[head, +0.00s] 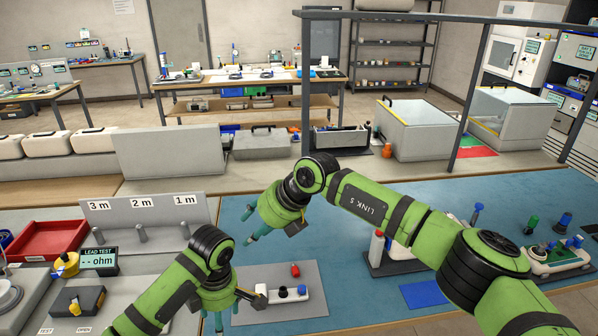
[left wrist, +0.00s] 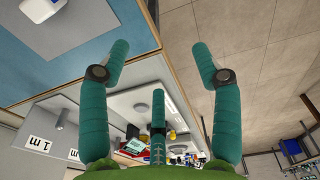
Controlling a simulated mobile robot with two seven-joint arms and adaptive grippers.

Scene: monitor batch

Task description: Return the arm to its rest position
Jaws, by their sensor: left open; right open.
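My right arm reaches in from the right in the head view, and its green gripper (head: 274,234) hangs over the blue mat with teal fingers apart. Nothing shows between them. My left arm comes in from the lower left, and its gripper (head: 222,312) is low over the front left, near the left edge of a grey plate (head: 308,307). In the left wrist view the left gripper (left wrist: 158,68) has its three teal fingers spread and empty. Its fingers are partly hidden by its own body in the head view.
A white block (head: 287,294) with dark and blue ends and a red piece (head: 295,270) are on the grey plate. A metal post (head: 306,85) rises behind.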

